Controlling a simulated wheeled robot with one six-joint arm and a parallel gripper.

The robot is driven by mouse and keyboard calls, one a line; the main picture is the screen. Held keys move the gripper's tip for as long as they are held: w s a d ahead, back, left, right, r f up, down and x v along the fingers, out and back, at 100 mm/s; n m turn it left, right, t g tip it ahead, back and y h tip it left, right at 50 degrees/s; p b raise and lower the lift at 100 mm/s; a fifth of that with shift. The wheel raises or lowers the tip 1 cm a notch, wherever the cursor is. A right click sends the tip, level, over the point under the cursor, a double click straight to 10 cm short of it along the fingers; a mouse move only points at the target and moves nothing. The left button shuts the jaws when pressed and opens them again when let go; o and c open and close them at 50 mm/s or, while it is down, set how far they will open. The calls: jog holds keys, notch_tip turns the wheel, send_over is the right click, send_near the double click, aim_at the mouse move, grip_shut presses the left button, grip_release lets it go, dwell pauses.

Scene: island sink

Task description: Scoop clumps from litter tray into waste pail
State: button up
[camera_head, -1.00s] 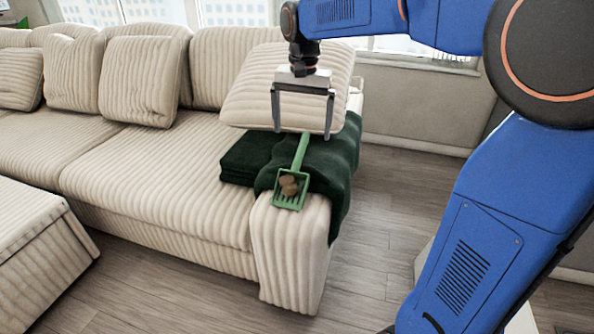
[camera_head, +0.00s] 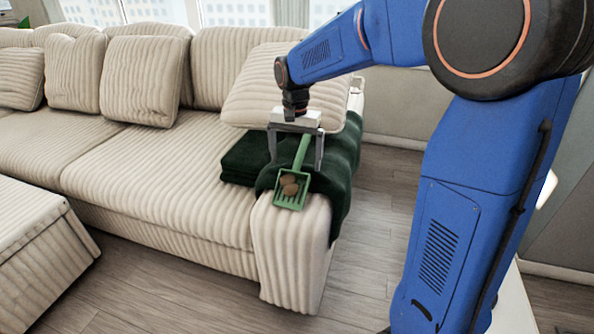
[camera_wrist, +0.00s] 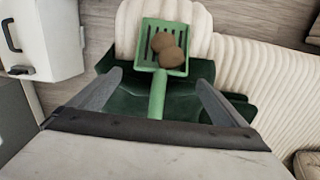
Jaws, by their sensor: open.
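A green slotted scoop (camera_head: 292,187) lies on the sofa's armrest with brown clumps (camera_head: 289,185) in its pan. Its handle (camera_head: 302,151) points back over a dark green blanket. My gripper (camera_head: 295,165) is open above the blanket, with one finger on each side of the handle. In the wrist view the scoop pan (camera_wrist: 163,50) and clumps (camera_wrist: 167,48) are ahead of the fingers. The handle (camera_wrist: 157,95) runs between the open fingers. I cannot tell whether the fingers touch the blanket. No litter tray or waste pail can be made out.
The dark green blanket (camera_head: 338,185) drapes over the armrest (camera_head: 290,245) of the beige sofa (camera_head: 160,185). A cushion (camera_head: 265,95) leans behind my gripper. An ottoman (camera_head: 35,240) is at the lower left. The floor (camera_head: 375,225) right of the sofa is clear.

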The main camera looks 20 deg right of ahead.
aim_at(295, 168)
jog(key=shift+s+a+f, duration=0.1)
jog(key=shift+f, duration=2.85)
jog(key=c, duration=1.3)
jog(key=shift+o, duration=0.2)
